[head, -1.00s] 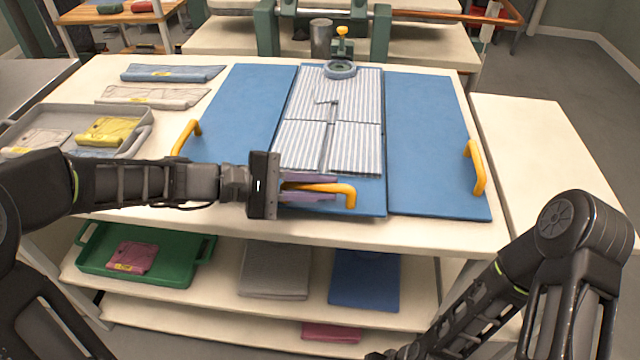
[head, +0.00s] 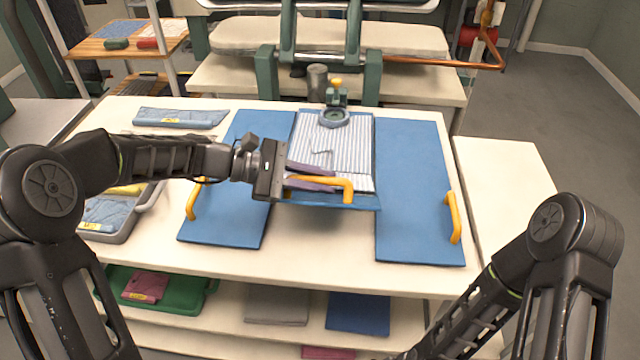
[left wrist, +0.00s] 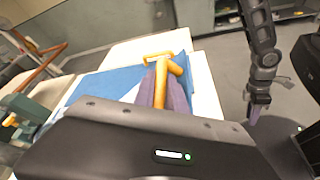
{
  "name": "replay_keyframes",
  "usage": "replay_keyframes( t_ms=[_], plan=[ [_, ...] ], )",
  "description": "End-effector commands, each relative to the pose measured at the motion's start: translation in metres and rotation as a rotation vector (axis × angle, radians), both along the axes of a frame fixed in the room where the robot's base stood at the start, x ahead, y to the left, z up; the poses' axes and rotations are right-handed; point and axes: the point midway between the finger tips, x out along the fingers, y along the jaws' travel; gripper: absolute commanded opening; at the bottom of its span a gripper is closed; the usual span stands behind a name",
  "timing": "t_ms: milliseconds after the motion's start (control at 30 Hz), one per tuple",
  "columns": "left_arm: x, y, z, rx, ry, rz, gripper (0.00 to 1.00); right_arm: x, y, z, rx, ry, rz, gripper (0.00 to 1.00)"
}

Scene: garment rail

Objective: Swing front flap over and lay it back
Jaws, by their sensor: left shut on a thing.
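The folding board has blue panels: a left panel (head: 222,222), a right panel (head: 412,190) and a front flap (head: 365,203) in the middle. The front flap is lifted at its near edge, tilted above the table. A striped garment (head: 335,150) lies on the middle panel, its near part raised with the flap. My left gripper (head: 318,184) is shut on the flap's yellow handle (head: 347,189); the handle also shows between the fingers in the left wrist view (left wrist: 160,85). My right arm is at the lower right; its gripper is out of the head view.
A round grey clamp (head: 334,117) sits at the garment's far end. Yellow handles stand on the left (head: 193,200) and right panels (head: 453,217). A folded blue garment (head: 180,117) and a grey tray (head: 125,225) are at left. The table's front strip is clear.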

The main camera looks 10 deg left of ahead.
Motion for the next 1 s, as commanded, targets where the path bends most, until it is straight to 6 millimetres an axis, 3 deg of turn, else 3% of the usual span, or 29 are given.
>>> replay_keyframes(
  t_ms=[267,300,400,767,1000],
  plan=[
    [0.001,0.001,0.000,0.002,-0.002,0.004,0.00,0.000,0.000,0.000,0.000,0.000,0.000,0.25],
    [0.001,0.001,0.000,0.002,-0.002,0.004,0.17,0.000,0.000,0.000,0.000,0.000,0.000,0.25],
    [0.001,0.001,0.000,0.001,-0.001,0.004,0.25,0.000,0.000,0.000,0.000,0.000,0.000,0.25],
    [0.000,0.005,0.001,0.001,-0.002,0.004,0.25,0.000,0.000,-0.002,0.001,-0.001,0.001,0.25],
    [-0.004,0.036,0.010,0.002,-0.004,0.007,0.25,0.001,0.001,-0.010,0.002,-0.004,0.001,0.25]
  ],
)
